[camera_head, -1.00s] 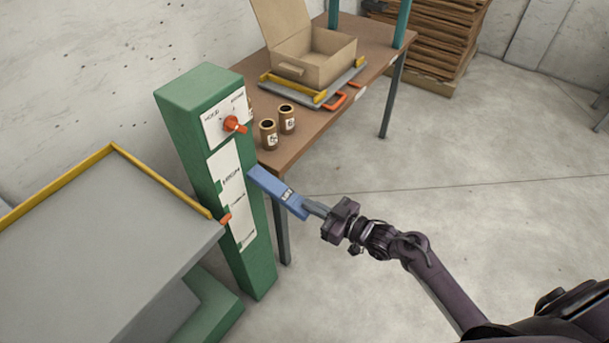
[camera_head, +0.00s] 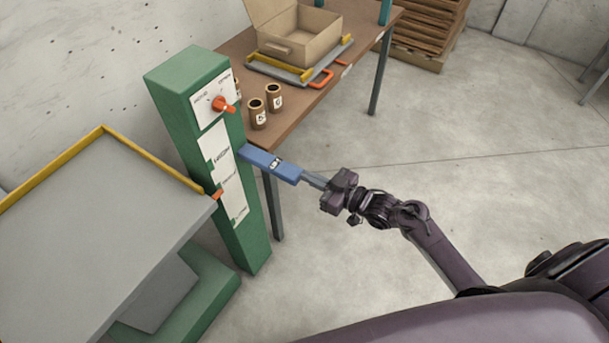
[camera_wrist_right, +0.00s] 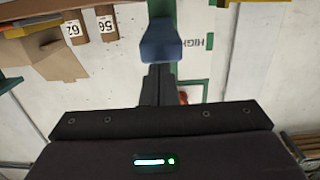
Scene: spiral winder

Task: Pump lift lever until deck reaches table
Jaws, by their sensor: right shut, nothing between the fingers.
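A green lift column (camera_head: 215,165) carries a blue lever (camera_head: 270,165) that sticks out to the right, sloping slightly down. My right gripper (camera_head: 310,181) is shut and empty, its fingertips at the lever's outer end; whether they press on it I cannot tell. The lever also shows in the right wrist view (camera_wrist_right: 161,42), just beyond my fingers. The grey deck (camera_head: 105,225) with yellow rims is left of the column. An orange pointer (camera_head: 217,194) stands at the column's white scale, a little below its middle label. The brown table (camera_head: 305,95) is behind, right of the column. My left gripper is not in view.
An orange knob (camera_head: 222,104) sits on the column's upper panel. Stacked boards (camera_head: 425,30) stand at the back.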

